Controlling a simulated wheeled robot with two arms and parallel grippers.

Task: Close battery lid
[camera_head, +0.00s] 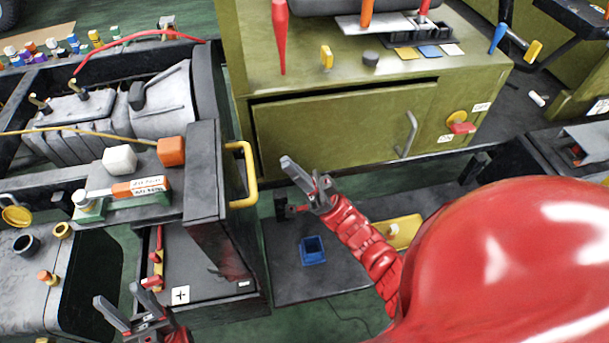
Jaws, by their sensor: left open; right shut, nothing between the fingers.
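The battery lid (204,172) looks like a thick dark panel raised at the right end of the chassis, with a yellow handle (250,172) on its right side. Below it is the battery box (205,270), with a white plus label (180,294) and red terminal parts (156,262) on its left. The box top is exposed, so the lid appears open. My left gripper (120,313) is open and empty at the lower left, left of the plus label. My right gripper (301,174) is shut and empty, right of the yellow handle and apart from it.
An orange block (171,151) and a white block (119,159) stand on the chassis left of the lid. A green cabinet (330,135) stands behind. A low dark platform (290,275) holds a blue open box (313,250). A gap of floor separates the handle from my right gripper.

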